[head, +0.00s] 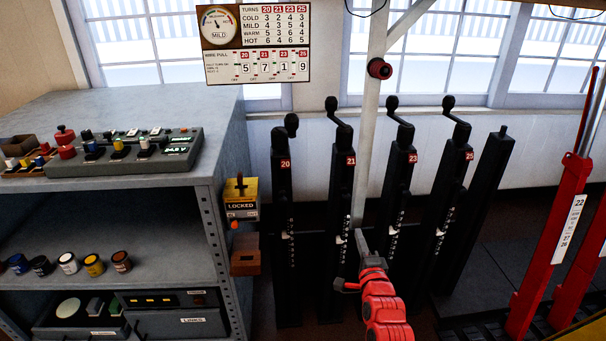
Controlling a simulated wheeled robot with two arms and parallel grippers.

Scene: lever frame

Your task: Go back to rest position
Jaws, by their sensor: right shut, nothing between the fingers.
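My right gripper (360,240) is at the end of the red arm that comes in from the bottom, in front of the black lever posts. Its fingers are shut with nothing between them. Black posts stand in a row behind it: lever 20 (284,220), lever 21 (340,210), lever 23 (395,200) and lever 25 (448,205). Each has a red number plate and a crank-like top. The gripper overlaps the space between levers 21 and 23; I cannot tell if it touches either. My left gripper is not in view.
A grey shelf unit (130,186) fills the left, with a control panel (125,155) on top and paint tins below. A yellow LOCKED box (240,200) is on its side. A white post (376,100) rises behind the levers. Red levers (560,220) stand at right.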

